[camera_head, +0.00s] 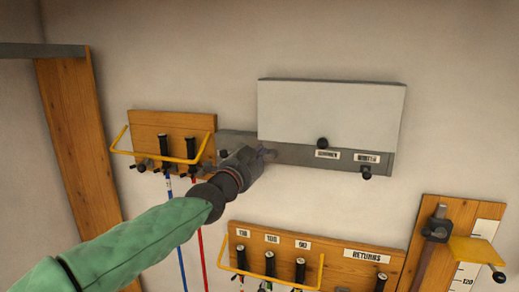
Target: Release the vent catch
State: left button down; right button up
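A pale flat panel (331,112) covers most of a grey wall plate (300,158). A black knob (322,143) sits at the panel's lower edge, and another black knob (365,172) sits lower right. Two small labels are too blurred to read surely. I cannot tell which part is the vent catch. My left gripper (267,154) reaches in from the lower left to the grey plate, just below the panel's lower left corner. Its dark fingertips are small and partly hidden, so contact and opening are unclear. My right gripper is out of view.
A wooden rack (172,123) with a yellow rail is left of the plate. Below, a wooden "RETURNS" board (345,262) holds black-handled tools behind a yellow rail. A wooden board with a scale (480,252) stands lower right. A wooden post (75,140) stands left. The upper wall is bare.

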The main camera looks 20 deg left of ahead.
aim_at(273, 140)
pick_arm(q)
jog(key=p+x, duration=0.1)
jog(key=x, duration=0.7)
jog(key=shift+w+f, duration=0.1)
jog(key=shift+w, duration=0.2)
jog(key=shift+s+a+f, duration=0.1)
jog(key=shift+a+f, duration=0.35)
jog(key=shift+a, duration=0.05)
jog(key=shift+s+a+f+b, duration=0.1)
jog(key=shift+s+a+b, duration=0.05)
jog(key=shift+a+b, duration=0.15)
jog(key=shift+s+a+f, duration=0.1)
jog(key=shift+a+f, duration=0.1)
jog(key=shift+a, duration=0.3)
jog(key=shift+a+f+p, duration=0.35)
jog(key=shift+p, duration=0.05)
jog(key=shift+s, duration=0.1)
jog(key=shift+f+n+b, duration=0.15)
jog(key=shift+n+b, duration=0.35)
jog(key=shift+b, duration=0.1)
jog(key=shift+a+n+b, duration=0.15)
jog(key=shift+n+b, duration=0.15)
jog(key=shift+b, duration=0.15)
